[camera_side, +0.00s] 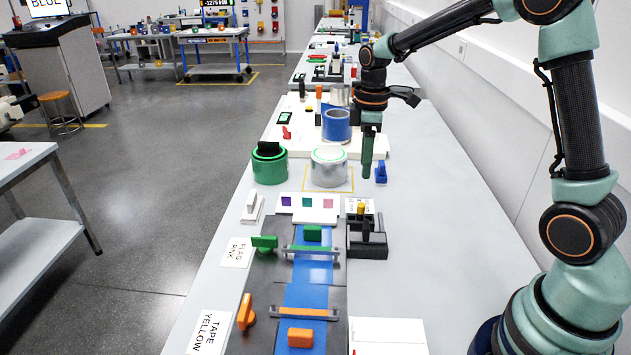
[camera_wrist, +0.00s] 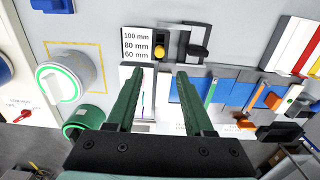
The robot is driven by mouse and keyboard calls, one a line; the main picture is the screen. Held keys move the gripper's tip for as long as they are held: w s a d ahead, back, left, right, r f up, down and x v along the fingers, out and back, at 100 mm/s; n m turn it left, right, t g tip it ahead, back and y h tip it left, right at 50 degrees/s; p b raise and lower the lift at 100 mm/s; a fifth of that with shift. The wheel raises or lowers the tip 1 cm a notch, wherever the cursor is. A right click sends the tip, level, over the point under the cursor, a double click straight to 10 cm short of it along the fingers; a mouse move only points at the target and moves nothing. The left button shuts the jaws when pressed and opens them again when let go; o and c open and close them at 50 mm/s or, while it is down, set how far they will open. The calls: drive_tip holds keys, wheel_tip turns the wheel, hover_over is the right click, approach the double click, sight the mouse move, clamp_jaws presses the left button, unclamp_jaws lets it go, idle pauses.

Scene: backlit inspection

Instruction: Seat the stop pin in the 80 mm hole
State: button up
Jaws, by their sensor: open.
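The stop pin, with a yellow top, shows in the wrist view (camera_wrist: 159,50) beside a white label card (camera_wrist: 137,46) reading 100 mm, 80 mm and 60 mm. In the side view the yellow pin (camera_side: 361,209) stands at the back of a black fixture (camera_side: 368,246). I cannot tell which hole, if any, it stands in; the holes are not clear. The black fixture also shows in the wrist view (camera_wrist: 198,42). My gripper (camera_wrist: 157,72) is open with nothing between its green fingers. In the side view my gripper (camera_side: 367,172) points down behind the fixture, apart from the pin.
A blue clip (camera_side: 381,173) stands close right of my gripper. A grey cylinder (camera_side: 328,168) and a green one (camera_side: 269,164) stand to its left. A blue strip with green and orange blocks runs toward the front. The bench right of the fixture is clear.

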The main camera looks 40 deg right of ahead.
drive_tip(key=s+a+r+m+t, duration=0.2)
drive_tip(key=s+a+r+m, duration=0.1)
drive_tip(key=s, duration=0.4)
drive_tip(key=s+a+r+m+t, duration=0.3)
drive_tip(key=s+a+r+m, duration=0.1)
drive_tip(key=s+r+m, duration=0.1)
drive_tip(key=shift+s+r+m+t, duration=0.3)
drive_tip(key=shift+s+r+m, duration=0.15)
drive_tip(key=shift+s, duration=0.7)
drive_tip(key=shift+a, duration=0.1)
drive_tip(key=shift+c, duration=0.4)
